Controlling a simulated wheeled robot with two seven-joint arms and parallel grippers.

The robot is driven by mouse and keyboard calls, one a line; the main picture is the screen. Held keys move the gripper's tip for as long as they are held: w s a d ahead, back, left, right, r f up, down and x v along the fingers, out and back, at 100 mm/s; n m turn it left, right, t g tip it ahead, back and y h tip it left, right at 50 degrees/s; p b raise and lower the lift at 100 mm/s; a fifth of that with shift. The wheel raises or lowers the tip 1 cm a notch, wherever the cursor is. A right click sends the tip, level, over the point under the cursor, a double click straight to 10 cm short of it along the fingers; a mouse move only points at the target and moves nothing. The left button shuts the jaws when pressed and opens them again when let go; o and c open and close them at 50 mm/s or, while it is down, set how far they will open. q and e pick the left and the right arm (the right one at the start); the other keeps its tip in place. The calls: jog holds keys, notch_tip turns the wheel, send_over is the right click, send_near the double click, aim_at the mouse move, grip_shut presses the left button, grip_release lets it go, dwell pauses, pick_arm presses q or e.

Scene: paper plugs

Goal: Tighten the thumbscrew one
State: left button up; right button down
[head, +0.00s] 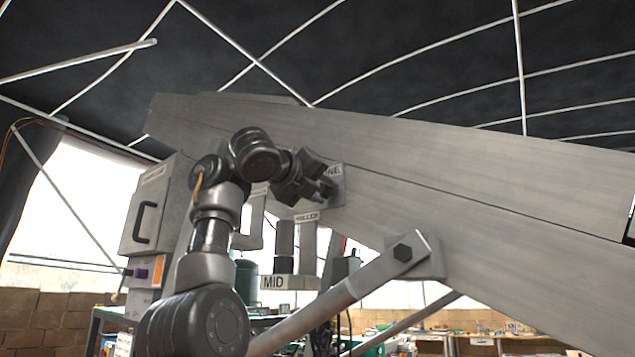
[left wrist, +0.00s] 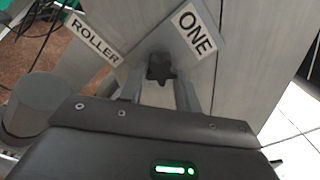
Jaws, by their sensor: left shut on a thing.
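Thumbscrew one is a dark star-shaped knob (left wrist: 160,68) beside the label ONE (left wrist: 194,28) on a grey plate. In the left wrist view it sits between the two fingers of my left gripper (left wrist: 161,86), which is shut on it. In the head view my left gripper (head: 322,188) reaches the small plate on the side of the big grey beam (head: 450,175). My right gripper is in neither view.
A ROLLER label (left wrist: 96,39) is left of the plate. A diagonal strut (head: 345,290) bolts to the beam at lower right. A grey cabinet with a black handle (head: 145,222) stands left of my arm.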

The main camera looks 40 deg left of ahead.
pick_arm(q)
jog(key=m+p, duration=0.1)
jog(key=m, duration=0.1)
jog(key=m+p, duration=0.1)
jog(key=m, duration=0.1)
jog(key=shift+r+m, duration=0.3)
jog(key=shift+r, duration=0.1)
jog(key=shift+f+m, duration=0.1)
jog(key=shift+m, duration=0.8)
jog(key=shift+d, duration=0.1)
jog(key=o, duration=0.6)
jog(key=shift+c, duration=0.2)
jog(key=shift+o, duration=1.4)
jog(key=shift+w+d, duration=0.1)
jog(key=shift+d, duration=0.05)
jog(key=shift+o, duration=0.6)
jog(key=shift+d, duration=0.3)
jog(key=shift+a, duration=0.2)
